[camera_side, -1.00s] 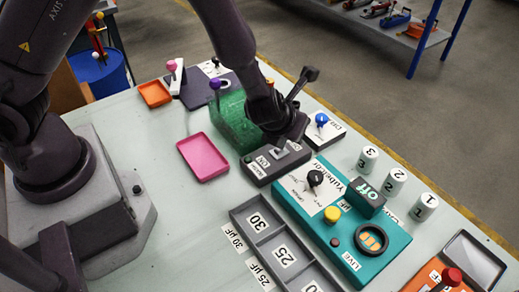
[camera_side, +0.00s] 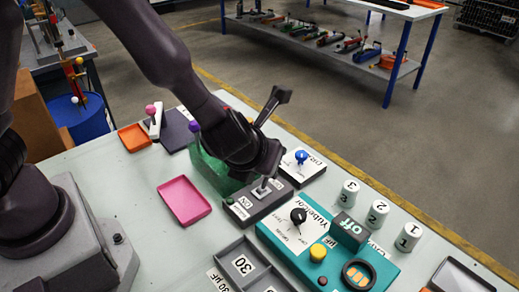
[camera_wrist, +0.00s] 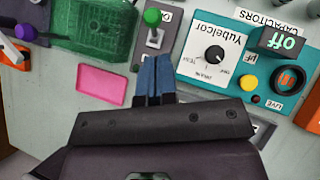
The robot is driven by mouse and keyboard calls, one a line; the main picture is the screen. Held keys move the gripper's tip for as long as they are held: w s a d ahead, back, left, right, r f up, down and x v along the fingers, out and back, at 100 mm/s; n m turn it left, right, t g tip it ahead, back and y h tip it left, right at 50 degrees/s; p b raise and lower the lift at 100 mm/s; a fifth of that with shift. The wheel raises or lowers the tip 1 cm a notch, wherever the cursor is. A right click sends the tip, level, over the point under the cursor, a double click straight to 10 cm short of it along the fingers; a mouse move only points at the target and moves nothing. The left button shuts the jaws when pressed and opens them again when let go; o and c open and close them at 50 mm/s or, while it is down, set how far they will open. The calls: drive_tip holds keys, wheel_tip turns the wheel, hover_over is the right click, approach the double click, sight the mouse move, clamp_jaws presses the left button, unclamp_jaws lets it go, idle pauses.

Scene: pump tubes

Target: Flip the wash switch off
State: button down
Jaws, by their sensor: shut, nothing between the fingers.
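The switch is a dark grey box (camera_side: 243,213) with a small light plate, a lever and an "ON" label; its other label is too small to read. In the wrist view its lever has a green knob (camera_wrist: 152,17) standing over the light plate (camera_wrist: 154,40). In the side view my arm hides the knob. My gripper (camera_wrist: 155,58) is shut and empty, its blue fingers pressed together. In the wrist view the fingertips sit just below the plate, with the knob beyond them. In the side view the wrist is close above the box; contact cannot be told.
A teal Yubelcor panel (camera_side: 270,236) with a black knob, yellow button and "off" display stands beside the switch. A blue-knobbed switch (camera_side: 302,158) stands behind.

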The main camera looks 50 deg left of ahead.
drive_tip(key=r, duration=0.2)
drive_tip(key=s+d+r, duration=0.1)
drive_tip(key=shift+r, duration=0.15)
drive_tip(key=s+a+r+n+h, duration=0.1)
drive_tip(key=s+a+r+n, duration=0.5)
drive_tip(key=n, duration=0.9)
drive_tip(key=s+a+r+n+g+h, duration=0.1)
drive_tip(key=s+a+r+n, duration=0.6)
drive_tip(key=n, duration=0.9)
drive_tip(key=shift+s+a+r+g+h, duration=0.3)
drive_tip(key=shift+s+r+h, duration=0.55)
drive_tip(key=shift+s, duration=0.6)
